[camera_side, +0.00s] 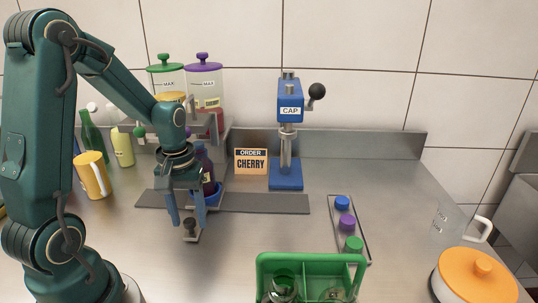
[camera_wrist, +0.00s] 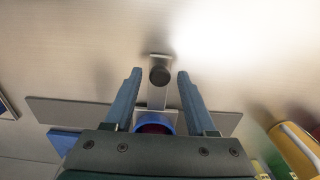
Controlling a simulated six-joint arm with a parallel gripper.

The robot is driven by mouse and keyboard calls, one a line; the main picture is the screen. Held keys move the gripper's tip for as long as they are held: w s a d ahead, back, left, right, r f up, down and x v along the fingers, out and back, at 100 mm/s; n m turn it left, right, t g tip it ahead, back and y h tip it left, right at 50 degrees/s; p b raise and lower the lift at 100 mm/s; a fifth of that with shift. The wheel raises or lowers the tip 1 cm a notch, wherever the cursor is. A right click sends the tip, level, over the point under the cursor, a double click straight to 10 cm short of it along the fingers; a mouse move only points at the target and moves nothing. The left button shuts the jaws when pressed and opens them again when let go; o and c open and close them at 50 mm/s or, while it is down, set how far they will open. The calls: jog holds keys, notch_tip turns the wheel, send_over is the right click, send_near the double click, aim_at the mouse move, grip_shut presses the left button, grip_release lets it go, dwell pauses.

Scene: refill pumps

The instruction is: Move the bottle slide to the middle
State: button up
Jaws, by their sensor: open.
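The bottle slide is a blue round holder (camera_side: 214,194) on a dark grey rail (camera_side: 265,204). A dark purple bottle (camera_side: 207,168) stands in the holder, partly hidden behind my gripper. The slide has a metal arm with a black knob (camera_side: 190,224) sticking out towards the front. My gripper (camera_side: 187,222) points down and is open, with its blue fingers on either side of the knob. In the wrist view the knob (camera_wrist: 160,76) sits between the two fingertips with gaps on both sides. The blue holder (camera_wrist: 154,123) shows below it, partly covered by my gripper body.
A blue cap press (camera_side: 287,180) stands behind the rail, right of an order card reading CHERRY (camera_side: 251,162). Two dispensers with green (camera_side: 166,70) and purple (camera_side: 204,67) lids stand behind my arm. A cap tray (camera_side: 364,246), green crate (camera_side: 310,259) and orange-lidded pot (camera_side: 476,278) are right and front.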

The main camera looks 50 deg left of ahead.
jog(key=shift+c, duration=0.3)
grip_shut()
jog(key=shift+w+d, duration=3.4)
jog(key=shift+w, duration=0.05)
jog(key=shift+o, duration=1.2)
grip_release()
jog(key=shift+r, duration=0.1)
jog(key=shift+r, duration=2.5)
